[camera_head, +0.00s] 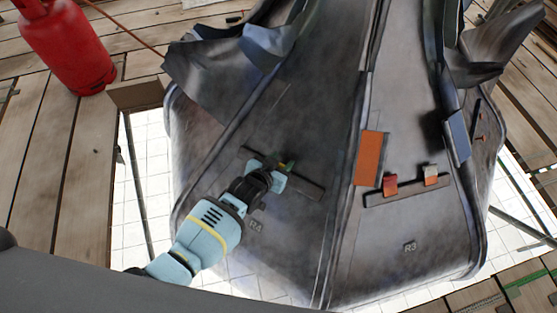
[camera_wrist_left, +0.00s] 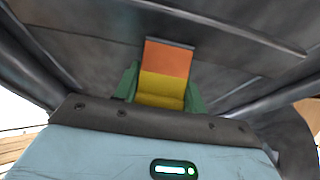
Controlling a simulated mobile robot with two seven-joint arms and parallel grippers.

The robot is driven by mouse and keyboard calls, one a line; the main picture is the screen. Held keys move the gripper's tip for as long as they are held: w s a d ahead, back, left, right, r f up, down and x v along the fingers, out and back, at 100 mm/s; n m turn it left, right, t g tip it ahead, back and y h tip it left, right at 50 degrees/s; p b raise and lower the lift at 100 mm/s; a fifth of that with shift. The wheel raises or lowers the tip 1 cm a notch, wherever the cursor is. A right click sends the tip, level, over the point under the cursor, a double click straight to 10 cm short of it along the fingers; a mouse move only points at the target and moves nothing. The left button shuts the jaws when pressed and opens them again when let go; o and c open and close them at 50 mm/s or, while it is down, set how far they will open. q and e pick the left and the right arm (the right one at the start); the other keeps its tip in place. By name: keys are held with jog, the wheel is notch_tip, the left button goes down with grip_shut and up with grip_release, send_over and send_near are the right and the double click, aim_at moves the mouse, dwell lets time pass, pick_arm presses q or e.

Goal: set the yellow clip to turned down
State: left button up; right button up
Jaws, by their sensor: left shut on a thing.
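The yellow clip (camera_wrist_left: 162,88) shows in the left wrist view between the green fingertips of my left gripper (camera_wrist_left: 162,100). An orange plate (camera_wrist_left: 168,57) with a thin grey edge rises directly above the yellow part. In the head view my left gripper (camera_head: 284,168) reaches the dark strip (camera_head: 306,188) on the left panel marked R4. It is shut on the yellow clip, which the fingers mostly hide in that view. My right gripper is not in view.
An orange plate (camera_head: 369,158) lies near the central ridge. A red gas cylinder (camera_head: 68,45) stands upper left. Bent metal flaps rise at both sides.

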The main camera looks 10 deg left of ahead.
pick_arm(q)
jog(key=shift+w+g+p, duration=0.15)
jog(key=shift+g+p, duration=0.15)
jog(key=shift+g, duration=0.1)
jog(key=shift+d+f+y, duration=0.1)
jog(key=shift+y, duration=0.2)
jog(key=o, duration=0.7)
jog(key=shift+o, duration=0.7)
